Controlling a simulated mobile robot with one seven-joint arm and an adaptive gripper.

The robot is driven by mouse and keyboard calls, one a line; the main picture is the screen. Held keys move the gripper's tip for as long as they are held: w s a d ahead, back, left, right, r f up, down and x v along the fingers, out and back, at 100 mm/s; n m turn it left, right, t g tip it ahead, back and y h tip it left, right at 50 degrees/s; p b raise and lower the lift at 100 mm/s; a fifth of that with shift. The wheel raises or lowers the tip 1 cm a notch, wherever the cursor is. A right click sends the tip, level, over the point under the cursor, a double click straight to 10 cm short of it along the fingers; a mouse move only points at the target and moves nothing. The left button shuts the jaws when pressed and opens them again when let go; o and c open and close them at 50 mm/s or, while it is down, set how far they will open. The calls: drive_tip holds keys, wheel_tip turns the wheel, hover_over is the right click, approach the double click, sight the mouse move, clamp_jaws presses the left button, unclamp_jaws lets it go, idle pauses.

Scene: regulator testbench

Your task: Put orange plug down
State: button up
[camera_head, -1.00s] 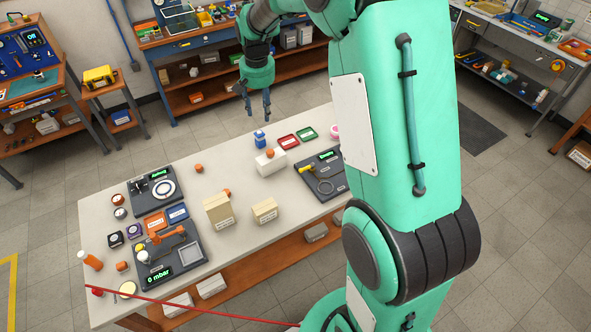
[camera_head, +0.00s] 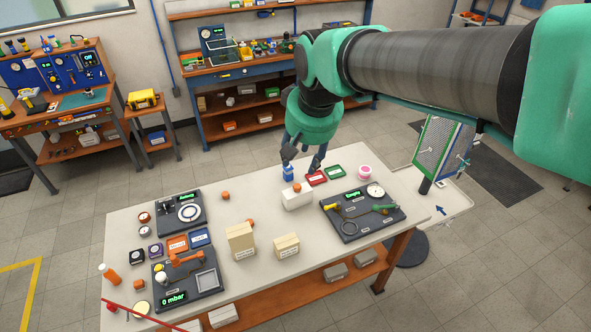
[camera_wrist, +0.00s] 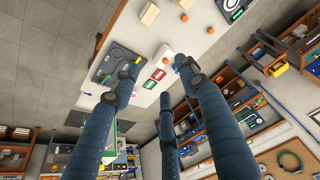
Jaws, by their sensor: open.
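My gripper (camera_head: 301,165) is open and empty above the far edge of the workbench, close to a small blue object. Its fingers (camera_wrist: 155,75) stand spread in the wrist view. One small orange plug (camera_head: 225,196) stands alone on the white bench top, left of the gripper. Another orange piece (camera_head: 296,187) shows at the top of a white block (camera_head: 297,199), just below the gripper. A third orange piece (camera_head: 249,224) is partly hidden behind a tan box. I cannot tell which of these is the task's plug.
The blue object (camera_head: 288,173) stands beside the fingers. A red tray (camera_head: 316,178) and a green tray (camera_head: 335,171) lie to the right. Two tan boxes (camera_head: 240,241) (camera_head: 286,246) stand mid-bench. A dark test station (camera_head: 363,211) is at right.

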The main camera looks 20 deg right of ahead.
drive_tip(key=s+a+n+t, duration=0.1)
drive_tip(key=s+a, duration=0.1)
drive_tip(key=s, duration=1.4)
drive_tip(key=shift+a+f+n+t, duration=0.3)
drive_tip(key=shift+f, duration=0.05)
drive_tip(key=shift+f, duration=0.1)
wheel_tip(320, 180, down, 14)
drive_tip(key=b, duration=1.4)
